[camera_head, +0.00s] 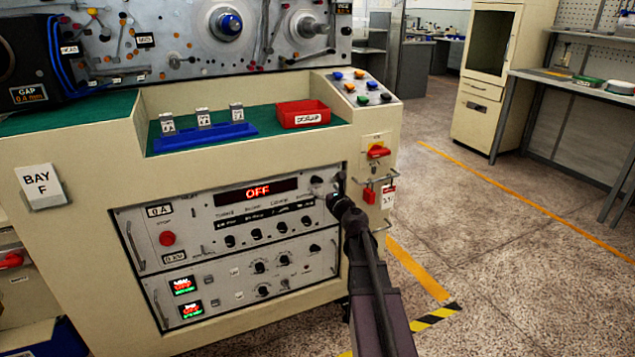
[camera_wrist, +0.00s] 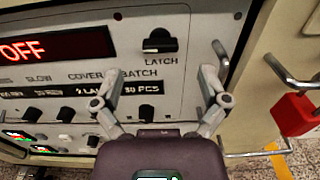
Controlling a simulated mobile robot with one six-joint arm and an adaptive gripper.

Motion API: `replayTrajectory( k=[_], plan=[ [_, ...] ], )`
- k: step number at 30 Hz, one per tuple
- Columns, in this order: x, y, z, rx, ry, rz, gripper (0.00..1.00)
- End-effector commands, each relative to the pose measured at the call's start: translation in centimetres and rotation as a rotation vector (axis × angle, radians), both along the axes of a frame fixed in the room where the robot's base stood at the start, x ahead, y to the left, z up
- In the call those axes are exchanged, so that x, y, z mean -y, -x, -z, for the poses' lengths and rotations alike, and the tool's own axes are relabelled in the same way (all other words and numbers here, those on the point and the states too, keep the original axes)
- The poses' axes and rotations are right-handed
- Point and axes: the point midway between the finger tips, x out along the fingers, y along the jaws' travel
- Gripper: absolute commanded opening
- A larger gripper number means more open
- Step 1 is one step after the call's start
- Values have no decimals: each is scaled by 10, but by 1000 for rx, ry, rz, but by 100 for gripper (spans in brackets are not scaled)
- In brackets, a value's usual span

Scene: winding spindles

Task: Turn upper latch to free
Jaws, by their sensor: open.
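The upper latch is a black knob (camera_wrist: 160,41) above the word LATCH on the upper control panel (camera_wrist: 60,75). In the head view the latch (camera_head: 317,180) is a small dark knob at the panel's upper right, beside the red OFF display (camera_head: 257,190). My gripper (camera_wrist: 163,70) is open and empty, its two fingers spread in front of the panel. The latch lies between and beyond the fingertips in the wrist view, with no contact visible. In the head view my gripper (camera_head: 337,194) is close to the panel's right edge and hides part of it.
A metal handle (camera_wrist: 290,72) and a red padlock (camera_wrist: 295,115) are right of my gripper. A red-and-yellow switch (camera_head: 377,151) is above the lock. Several black knobs sit below the display. A lower panel (camera_head: 240,288) is underneath. Open floor lies right.

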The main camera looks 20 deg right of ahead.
Motion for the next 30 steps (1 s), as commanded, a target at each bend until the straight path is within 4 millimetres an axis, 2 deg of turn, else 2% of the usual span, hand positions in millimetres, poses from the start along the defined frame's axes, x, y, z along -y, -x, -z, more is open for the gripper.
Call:
replayTrajectory(
  k=[1, 3, 12, 26, 29, 30],
  plan=[
    [1, -12, 0, 0, 0, -1, 94],
    [1, -22, 0, 0, 0, -2, 94],
    [0, -53, 0, 0, 0, 0, 94],
    [0, -59, 0, 0, 0, 0, 94],
    [0, -59, 0, 0, 0, 0, 68],
    [0, -59, 0, 0, 0, 0, 56]
  ],
)
